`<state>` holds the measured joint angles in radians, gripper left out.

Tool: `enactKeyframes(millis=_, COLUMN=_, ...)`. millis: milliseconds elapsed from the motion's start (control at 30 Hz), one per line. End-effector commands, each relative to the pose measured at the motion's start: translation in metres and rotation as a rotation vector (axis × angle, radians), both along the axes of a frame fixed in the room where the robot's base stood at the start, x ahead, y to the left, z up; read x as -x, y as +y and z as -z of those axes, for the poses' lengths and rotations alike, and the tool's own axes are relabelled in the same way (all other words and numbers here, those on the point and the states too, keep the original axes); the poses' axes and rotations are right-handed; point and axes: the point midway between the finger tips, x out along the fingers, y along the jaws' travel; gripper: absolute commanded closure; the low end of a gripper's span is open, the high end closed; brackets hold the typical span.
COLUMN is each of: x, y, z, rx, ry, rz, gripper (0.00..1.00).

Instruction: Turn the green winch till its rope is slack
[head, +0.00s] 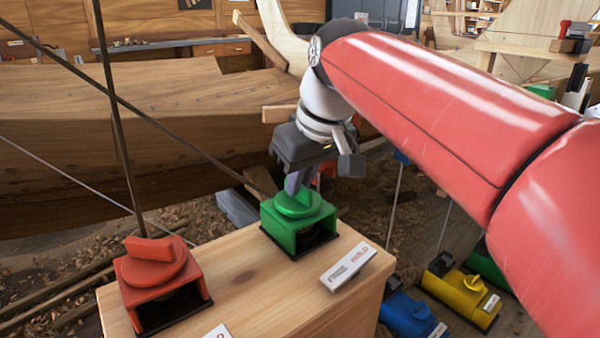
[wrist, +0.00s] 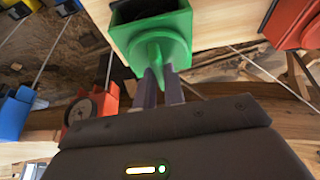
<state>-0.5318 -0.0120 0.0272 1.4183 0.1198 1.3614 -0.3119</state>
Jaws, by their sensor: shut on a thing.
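The green winch (head: 285,232) stands on the far end of a pale wooden bench top, with a raised green knob on its round top. My gripper (head: 297,186) points down from above and is shut on the knob. In the wrist view the two fingers (wrist: 162,78) lie on either side of the knob of the green winch (wrist: 182,24). A dark rope (head: 150,118) runs from the green winch up to the upper left and looks straight. The fingers partly hide the knob in the head view.
A red winch (head: 165,275) with its own upright rope stands nearer on the bench (head: 262,295). A white label block (head: 348,266) lies right of the green winch. Yellow (head: 465,293) and blue (head: 408,313) winches sit lower right. The wooden hull (head: 150,110) rises behind.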

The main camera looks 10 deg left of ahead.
Motion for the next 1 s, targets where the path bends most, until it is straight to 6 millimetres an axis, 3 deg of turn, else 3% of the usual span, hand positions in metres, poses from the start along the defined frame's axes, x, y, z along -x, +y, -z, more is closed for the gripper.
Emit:
enactKeyframes(millis=600, x=-0.0004, y=0.0003, z=-0.0009, rx=-0.002, ry=-0.002, rz=-0.051, gripper=1.0)
enactKeyframes(millis=633, x=-0.0004, y=0.0004, z=-0.001, rx=-0.002, ry=-0.002, rz=-0.051, gripper=0.88)
enactKeyframes(millis=800, x=-0.0003, y=0.0002, z=-0.0007, rx=-0.001, ry=-0.002, rz=-0.051, gripper=0.67)
enactKeyframes(millis=1000, x=-0.0003, y=0.0, z=-0.0003, rx=-0.001, ry=-0.001, rz=-0.05, gripper=0.67)
